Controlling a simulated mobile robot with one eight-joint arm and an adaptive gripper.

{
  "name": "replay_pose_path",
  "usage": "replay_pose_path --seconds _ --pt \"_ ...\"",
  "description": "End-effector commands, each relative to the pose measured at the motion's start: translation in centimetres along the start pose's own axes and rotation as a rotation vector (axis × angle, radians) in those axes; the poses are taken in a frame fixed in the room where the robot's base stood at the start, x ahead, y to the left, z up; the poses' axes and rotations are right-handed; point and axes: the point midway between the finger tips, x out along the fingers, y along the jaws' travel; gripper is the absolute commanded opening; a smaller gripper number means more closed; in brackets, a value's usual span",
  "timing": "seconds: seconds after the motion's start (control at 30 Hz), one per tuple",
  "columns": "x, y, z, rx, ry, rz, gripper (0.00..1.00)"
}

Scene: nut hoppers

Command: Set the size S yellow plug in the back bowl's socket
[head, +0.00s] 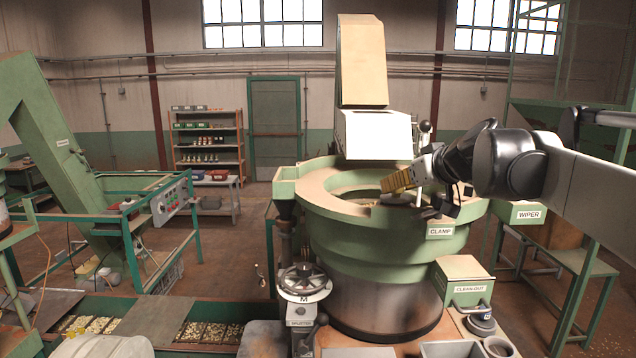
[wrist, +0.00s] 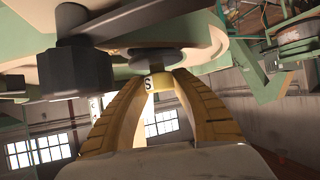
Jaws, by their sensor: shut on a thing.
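A yellow plug marked S (wrist: 157,82) is between the tips of my gripper (wrist: 163,78) in the wrist view. A dark round piece (wrist: 158,60) is right above the plug; I cannot tell whether they touch or whether it is part of the plug. In the head view my gripper (head: 393,184), with yellow fingers, is over the large green bowl (head: 380,237), pointing left. The plug cannot be made out there. The socket is not clearly visible.
A lever with a dark knob (head: 425,128) stands behind my gripper. A handwheel (head: 304,281) and a green clean-out box (head: 463,280) flank the bowl's base. A tall hopper (head: 361,62) rises behind it. A dark hexagonal part (wrist: 75,82) is close in the wrist view.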

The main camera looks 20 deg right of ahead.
Motion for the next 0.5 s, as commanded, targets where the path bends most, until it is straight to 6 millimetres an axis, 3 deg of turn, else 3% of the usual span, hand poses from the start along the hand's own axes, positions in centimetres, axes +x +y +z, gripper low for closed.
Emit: replay_pose_path --seconds 0.5 --pt "0.45 0.01 0.81 0.0 0.0 0.0 0.0"
